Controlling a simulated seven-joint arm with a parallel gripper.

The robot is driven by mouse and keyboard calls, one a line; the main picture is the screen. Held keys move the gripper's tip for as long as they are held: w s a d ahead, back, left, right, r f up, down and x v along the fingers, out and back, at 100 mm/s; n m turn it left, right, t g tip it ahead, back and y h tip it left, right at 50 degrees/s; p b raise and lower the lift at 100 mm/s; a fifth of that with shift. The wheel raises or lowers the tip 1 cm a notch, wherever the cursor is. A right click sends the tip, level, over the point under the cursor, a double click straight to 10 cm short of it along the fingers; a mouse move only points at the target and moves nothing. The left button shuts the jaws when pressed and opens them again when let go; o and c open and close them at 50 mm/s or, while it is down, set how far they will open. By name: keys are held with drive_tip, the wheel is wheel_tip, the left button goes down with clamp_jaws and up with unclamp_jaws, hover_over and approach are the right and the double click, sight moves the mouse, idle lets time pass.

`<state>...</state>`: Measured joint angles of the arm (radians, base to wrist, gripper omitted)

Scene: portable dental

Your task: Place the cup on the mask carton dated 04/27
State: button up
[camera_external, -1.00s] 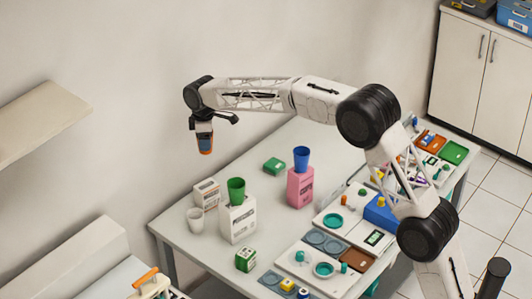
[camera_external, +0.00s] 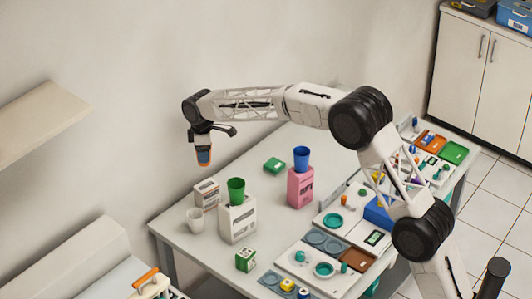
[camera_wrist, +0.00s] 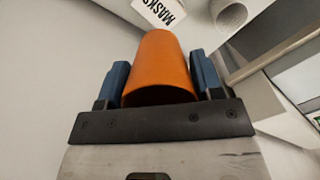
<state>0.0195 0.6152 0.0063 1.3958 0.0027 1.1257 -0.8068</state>
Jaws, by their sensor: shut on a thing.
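My gripper (camera_external: 204,150) is shut on an orange cup (camera_external: 204,158), held in the air above the far left part of the table. In the wrist view the orange cup (camera_wrist: 160,62) sits between the two blue fingers. Below it in the external view stands a small white carton (camera_external: 206,192) with print too small to read. In the wrist view a white carton (camera_wrist: 160,10) marked "MASKS" shows just beyond the cup; no date is readable there. A taller white carton (camera_external: 238,220) has a green cup (camera_external: 236,189) on it, and a pink carton (camera_external: 300,190) has a blue cup (camera_external: 301,158) on it.
Trays and small items crowd the right side.

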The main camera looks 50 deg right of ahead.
drive_tip(key=shift+f, duration=3.1)
drive_tip(key=shift+f, duration=1.85)
drive_tip(key=shift+f, duration=0.2)
drive_tip(key=o, duration=0.9)
drive_tip(key=shift+r, duration=0.25)
wheel_tip(320, 180, up, 12)
drive_tip(key=shift+f, duration=0.1)
